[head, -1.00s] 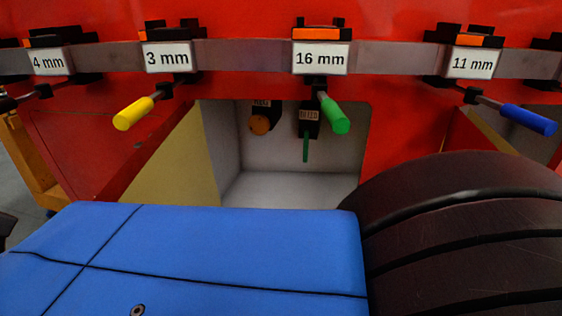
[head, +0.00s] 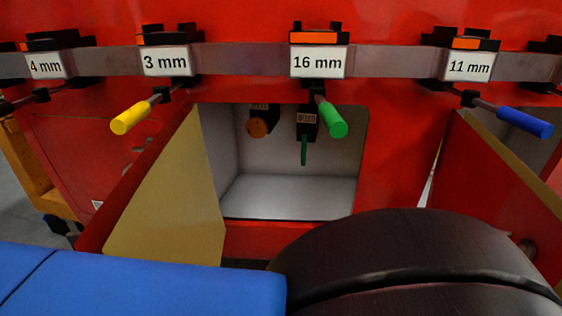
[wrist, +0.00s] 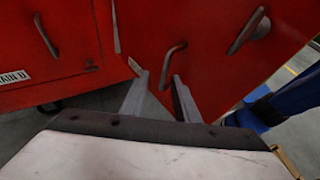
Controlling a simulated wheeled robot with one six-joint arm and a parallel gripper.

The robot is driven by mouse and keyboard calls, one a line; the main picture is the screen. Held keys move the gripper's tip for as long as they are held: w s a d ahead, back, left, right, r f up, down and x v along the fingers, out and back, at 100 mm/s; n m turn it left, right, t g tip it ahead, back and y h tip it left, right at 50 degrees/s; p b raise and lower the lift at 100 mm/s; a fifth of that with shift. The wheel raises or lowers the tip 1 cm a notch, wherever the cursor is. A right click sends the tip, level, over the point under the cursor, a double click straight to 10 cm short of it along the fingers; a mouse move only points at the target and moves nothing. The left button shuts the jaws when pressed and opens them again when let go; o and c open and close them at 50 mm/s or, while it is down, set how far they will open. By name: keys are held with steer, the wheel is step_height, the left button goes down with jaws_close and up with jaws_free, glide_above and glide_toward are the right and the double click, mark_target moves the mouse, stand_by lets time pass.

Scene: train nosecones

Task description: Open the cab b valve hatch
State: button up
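In the head view a hatch door (head: 500,185) at the right, red with a tan edge, stands swung out from the red front. Its compartment behind shows only in part. In the wrist view a red panel (wrist: 225,75) fills the right and carries a bar handle (wrist: 172,62) and another handle (wrist: 246,32). My gripper (wrist: 159,78) is open, with its two grey fingers apart. The lower end of the bar handle shows between the fingertips; I cannot tell whether they touch it. No readable label names cab b.
A middle hatch door (head: 165,195) stands open at the left of a white compartment (head: 285,195) with an orange knob (head: 258,127) and green lever (head: 304,148). Coloured tools hang from a rail (head: 235,57) above. My dark arm link fills the lower right.

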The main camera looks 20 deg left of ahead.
steer(key=shift+s+a+r, duration=0.25)
steer(key=shift+s, duration=0.25)
